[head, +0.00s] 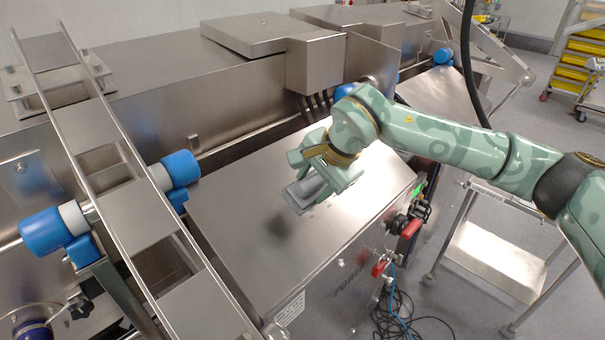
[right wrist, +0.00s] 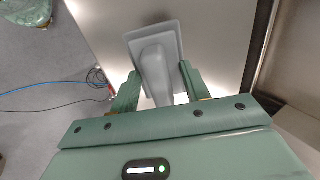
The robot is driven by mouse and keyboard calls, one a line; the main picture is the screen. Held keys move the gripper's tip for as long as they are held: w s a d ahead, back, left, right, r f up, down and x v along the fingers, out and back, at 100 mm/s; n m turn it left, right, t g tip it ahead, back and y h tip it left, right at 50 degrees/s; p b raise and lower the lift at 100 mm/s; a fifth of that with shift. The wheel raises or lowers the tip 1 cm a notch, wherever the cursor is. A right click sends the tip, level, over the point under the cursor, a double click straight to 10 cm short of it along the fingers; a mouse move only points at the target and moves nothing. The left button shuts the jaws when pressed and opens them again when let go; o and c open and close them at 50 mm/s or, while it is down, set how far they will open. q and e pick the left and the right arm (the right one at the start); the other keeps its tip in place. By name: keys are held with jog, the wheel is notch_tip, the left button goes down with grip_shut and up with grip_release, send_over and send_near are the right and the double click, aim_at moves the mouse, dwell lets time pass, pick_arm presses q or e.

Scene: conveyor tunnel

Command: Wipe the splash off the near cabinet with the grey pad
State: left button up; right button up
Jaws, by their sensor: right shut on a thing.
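The near cabinet (head: 235,190) has a sloping bare steel top in the middle of the head view. A dark blurred patch (head: 281,226) shows on this top, left of and below the pad; I cannot tell whether it is the splash or a reflection. My right gripper (head: 322,178) is shut on the grey pad (head: 304,191), over the right part of the top. In the right wrist view the pad (right wrist: 170,34) shows its flat plate and raised handle, with the handle between the fingers (right wrist: 157,88). I cannot tell whether the pad touches the steel. My left gripper is not in view.
A steel rail frame (head: 135,185) with blue rollers (head: 181,168) stands left of the cabinet top. A raised box (head: 316,63) is behind it. A steel cart (head: 495,258) stands further right.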

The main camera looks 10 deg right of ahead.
jog(key=shift+a+f+b, duration=0.1)
jog(key=shift+f+b, duration=0.3)
jog(key=shift+f, duration=0.1)
jog(key=b+x, duration=0.3)
jog(key=x, duration=0.1)
jog(key=shift+w+a+f+b, duration=0.1)
jog(key=shift+w+f+b, duration=0.15)
jog(key=shift+f+b, duration=0.1)
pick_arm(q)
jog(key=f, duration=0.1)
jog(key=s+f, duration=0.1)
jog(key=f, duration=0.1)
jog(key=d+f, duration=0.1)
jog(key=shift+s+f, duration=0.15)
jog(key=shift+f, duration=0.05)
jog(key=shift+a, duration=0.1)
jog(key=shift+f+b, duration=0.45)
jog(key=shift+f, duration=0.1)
pick_arm(e)
jog(key=shift+x, duration=0.85)
